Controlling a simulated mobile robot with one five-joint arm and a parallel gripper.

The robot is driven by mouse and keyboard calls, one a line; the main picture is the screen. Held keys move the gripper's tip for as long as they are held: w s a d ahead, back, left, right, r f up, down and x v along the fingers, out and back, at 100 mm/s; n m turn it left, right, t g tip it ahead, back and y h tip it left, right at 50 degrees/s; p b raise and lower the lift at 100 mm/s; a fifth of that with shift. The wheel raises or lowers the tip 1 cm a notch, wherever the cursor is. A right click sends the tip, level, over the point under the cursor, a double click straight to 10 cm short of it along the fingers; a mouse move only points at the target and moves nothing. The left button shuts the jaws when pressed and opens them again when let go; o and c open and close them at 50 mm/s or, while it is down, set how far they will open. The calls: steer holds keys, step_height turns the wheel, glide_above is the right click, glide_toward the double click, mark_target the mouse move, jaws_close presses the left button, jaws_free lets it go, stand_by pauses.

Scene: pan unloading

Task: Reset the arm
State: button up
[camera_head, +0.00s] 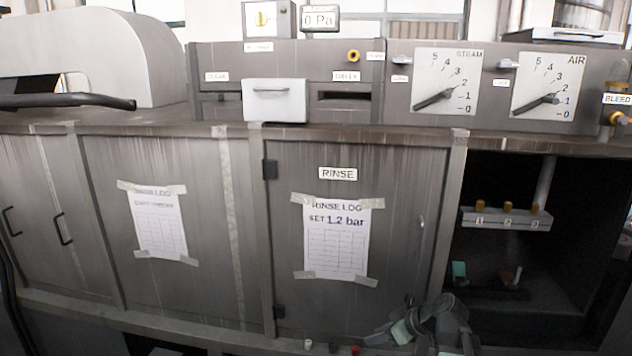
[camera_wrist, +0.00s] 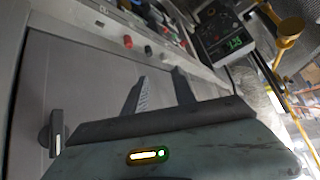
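My gripper (camera_head: 388,335) is at the bottom of the head view, right of centre, low in front of the grey cabinet's RINSE door (camera_head: 285,215). In the wrist view my gripper (camera_wrist: 160,76) shows two dark fingers apart with nothing between them. Part of my arm folds behind it at the lower right of the head view.
A dark open bay (camera_head: 520,260) at the right holds a small shelf with numbered yellow knobs (camera_head: 507,208). Several small coloured knobs line the cabinet's lower edge. The wrist view shows a box with a green display (camera_wrist: 233,43) and a yellow fixture (camera_wrist: 291,27).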

steer(key=s+a+f+m+g+h, duration=0.1)
steer(key=s+a+f+g+h, duration=0.35)
steer(key=a, duration=0.45)
steer(key=s+d+f+m+h, duration=0.2)
steer(key=s+d+m, duration=0.3)
steer(key=d+m, duration=0.2)
steer(key=shift+s+d+m+g, duration=0.25)
steer(key=shift+d+m+g, duration=0.05)
steer(key=shift+m+g, duration=0.1)
steer(key=shift+h, duration=0.25)
stand_by(0.3)
